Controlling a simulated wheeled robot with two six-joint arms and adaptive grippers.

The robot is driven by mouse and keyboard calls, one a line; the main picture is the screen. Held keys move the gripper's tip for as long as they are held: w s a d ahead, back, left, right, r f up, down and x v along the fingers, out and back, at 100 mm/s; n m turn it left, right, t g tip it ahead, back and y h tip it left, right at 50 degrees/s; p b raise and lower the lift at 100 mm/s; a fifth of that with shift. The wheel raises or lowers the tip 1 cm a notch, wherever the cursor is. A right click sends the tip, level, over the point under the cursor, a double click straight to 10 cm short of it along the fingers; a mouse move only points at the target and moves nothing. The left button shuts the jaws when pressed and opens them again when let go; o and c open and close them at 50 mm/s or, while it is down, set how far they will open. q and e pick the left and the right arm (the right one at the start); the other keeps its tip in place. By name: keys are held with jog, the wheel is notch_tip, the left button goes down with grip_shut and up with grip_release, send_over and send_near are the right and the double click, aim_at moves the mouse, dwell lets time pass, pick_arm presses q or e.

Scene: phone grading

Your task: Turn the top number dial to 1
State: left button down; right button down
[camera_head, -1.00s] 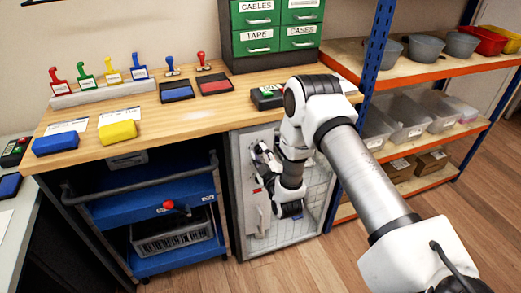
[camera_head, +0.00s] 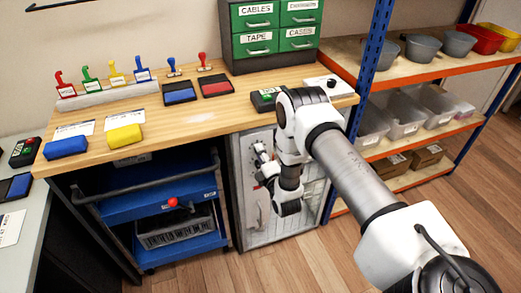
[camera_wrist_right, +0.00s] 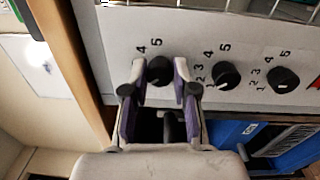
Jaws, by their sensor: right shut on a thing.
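The grey cabinet (camera_head: 243,200) stands under the worktop, with number dials on its front. In the right wrist view three black dials sit in a row on the grey panel: the top dial (camera_wrist_right: 159,71), the middle dial (camera_wrist_right: 227,75) and the bottom dial (camera_wrist_right: 283,81). The worktop edge lies on the left of that view, so the leftmost dial is the top one. My right gripper (camera_wrist_right: 159,78) is shut on the top dial, one finger on each side. Numbers 4 and 5 show beside it; its other numbers are hidden. My right gripper (camera_head: 262,163) partly hides the dials in the head view.
The wooden worktop (camera_head: 200,125) juts out above the cabinet and lies close to my right gripper. A blue cart (camera_head: 195,190) stands left of the cabinet. The shelf rack's blue post (camera_head: 371,50) is at the right, beside my right arm.

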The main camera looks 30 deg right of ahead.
jog(key=shift+n+p, duration=1.85)
jog(key=shift+n, duration=2.05)
jog(key=c, duration=0.9)
grip_release()
jog(key=v, duration=0.7)
jog(key=shift+s, duration=0.25)
